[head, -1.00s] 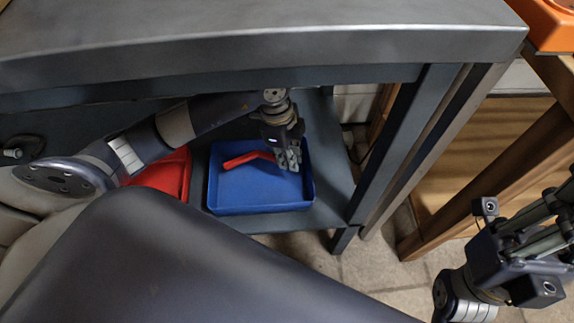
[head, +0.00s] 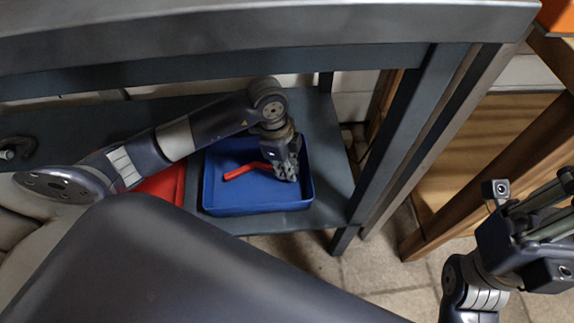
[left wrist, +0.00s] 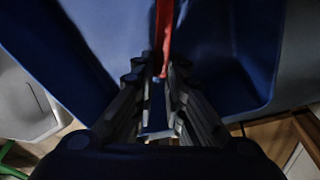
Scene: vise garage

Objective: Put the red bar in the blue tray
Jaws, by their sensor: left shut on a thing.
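The blue tray (head: 260,208) stands on the lower shelf under the workbench. The red bar (head: 241,171) is over the tray's inside in the head view, its free end pointing left. My left gripper (head: 286,174) is over the right part of the tray, fingers pointing down, shut on the bar's right end. In the left wrist view the red bar (left wrist: 164,35) runs up from between the fingers (left wrist: 163,85), with the blue tray (left wrist: 215,60) behind it. I cannot tell whether the bar touches the tray floor. My right gripper's fingertips are not visible in the head view.
The bench top (head: 230,32) overhangs the shelf, and a bench leg (head: 400,140) stands right of the tray. A red object (head: 165,186) lies left of the tray, partly behind my left arm. Bare shelf (head: 325,150) shows to the tray's right.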

